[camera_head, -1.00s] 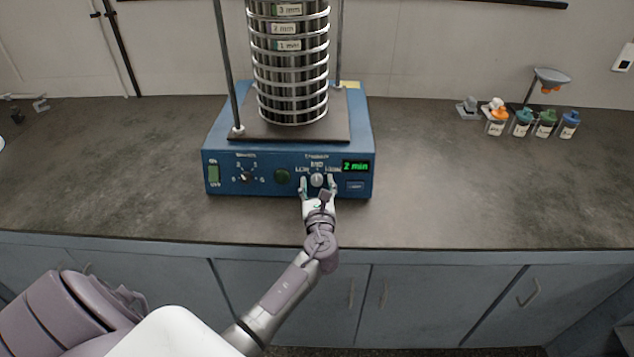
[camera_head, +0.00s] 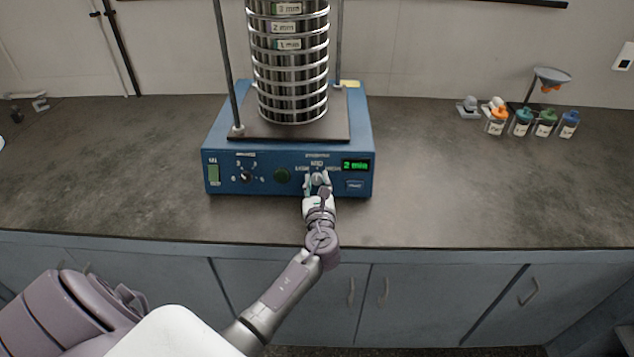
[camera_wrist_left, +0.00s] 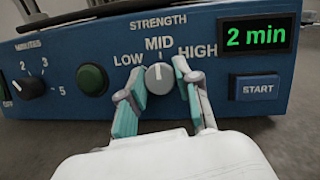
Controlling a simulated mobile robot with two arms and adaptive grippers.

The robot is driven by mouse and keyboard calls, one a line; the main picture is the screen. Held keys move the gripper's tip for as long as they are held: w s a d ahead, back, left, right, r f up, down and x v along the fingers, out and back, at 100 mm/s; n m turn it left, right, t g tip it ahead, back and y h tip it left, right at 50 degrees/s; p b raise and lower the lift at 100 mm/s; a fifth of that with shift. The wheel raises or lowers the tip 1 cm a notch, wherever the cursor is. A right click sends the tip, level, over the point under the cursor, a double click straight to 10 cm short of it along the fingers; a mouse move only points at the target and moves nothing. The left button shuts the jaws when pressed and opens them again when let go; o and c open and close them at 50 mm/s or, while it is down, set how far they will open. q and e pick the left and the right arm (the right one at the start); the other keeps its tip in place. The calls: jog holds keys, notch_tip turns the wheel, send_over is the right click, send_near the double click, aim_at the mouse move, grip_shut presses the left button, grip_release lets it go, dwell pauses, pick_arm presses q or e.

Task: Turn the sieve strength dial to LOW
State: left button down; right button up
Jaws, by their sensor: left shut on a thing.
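The blue sieve shaker (camera_head: 225,140) stands on the counter with its front panel facing me. The round grey strength dial (camera_wrist_left: 159,78) sits under the labels LOW, MID and HIGH in the left wrist view. Its white pointer line points up to MID. My left gripper (camera_wrist_left: 158,92) is shut on the dial, with one teal-padded finger on each side. In the head view the left gripper (camera_head: 318,183) is at the front panel and partly hides the dial. My right gripper is not in view.
The green display (camera_wrist_left: 255,36) reads 2 min, above the START button (camera_wrist_left: 258,87). Left of the dial are a green button (camera_wrist_left: 91,79) and the minutes knob (camera_wrist_left: 30,86). A sieve stack (camera_head: 290,75) stands on top. Several small bottles (camera_head: 545,124) stand at the right.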

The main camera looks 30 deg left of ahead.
pick_arm(q)
jog(key=shift+f+n, duration=0.1)
jog(key=shift+n, duration=0.2)
jog(key=n+g, duration=0.1)
jog(key=n, duration=0.2)
jog(key=n+g+y+b, duration=0.1)
jog(key=n, duration=0.2)
jog(key=shift+d+n+g, duration=0.1)
jog(key=shift+n+g, duration=0.2)
jog(key=shift+n, duration=0.1)
jog(key=n+g, duration=0.2)
jog(key=n, duration=0.4)
jog(key=shift+n, duration=0.3)
jog(key=c, duration=0.8)
grip_release()
